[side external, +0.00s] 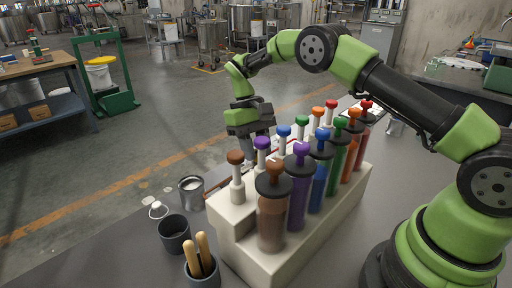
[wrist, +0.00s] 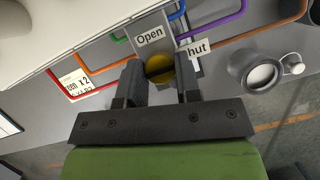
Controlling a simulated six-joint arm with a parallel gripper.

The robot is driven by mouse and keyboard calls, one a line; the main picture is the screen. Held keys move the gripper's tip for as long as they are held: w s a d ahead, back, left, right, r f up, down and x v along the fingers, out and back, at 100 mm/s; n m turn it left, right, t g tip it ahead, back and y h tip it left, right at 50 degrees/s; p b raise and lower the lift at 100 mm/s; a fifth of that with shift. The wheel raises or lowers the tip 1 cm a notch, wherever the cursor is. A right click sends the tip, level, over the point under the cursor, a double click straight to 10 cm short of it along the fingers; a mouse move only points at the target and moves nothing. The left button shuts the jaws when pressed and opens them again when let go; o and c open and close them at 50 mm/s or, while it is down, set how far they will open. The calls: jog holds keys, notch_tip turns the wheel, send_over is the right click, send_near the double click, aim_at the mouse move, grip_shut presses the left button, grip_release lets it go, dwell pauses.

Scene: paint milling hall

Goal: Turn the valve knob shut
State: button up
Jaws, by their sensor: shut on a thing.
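The valve knob (wrist: 160,66) is round and yellow, with a dark line across it. It sits on a grey plate with an "Open" label (wrist: 149,37) above it and a partly covered label reading "hut" (wrist: 197,49) to its right. In the wrist view my gripper (wrist: 159,76) is shut on the knob, one dark finger on each side. In the side view my gripper (side external: 250,132) points down behind the rack of coloured cylinders, and the knob is hidden there.
A pale rack (side external: 237,236) with several colour-capped cylinders stands close in front of my gripper. Coloured pipes run near the knob; an orange pipe (wrist: 98,56) lies to its left. A metal cup (side external: 190,189) and dark pots (side external: 174,236) stand left of the rack.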

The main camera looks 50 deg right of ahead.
dwell(0.4)
jog(key=o, duration=0.9)
jog(key=shift+o, duration=0.2)
notch_tip(320, 180, up, 10)
jog(key=w, duration=0.1)
jog(key=shift+d, duration=0.15)
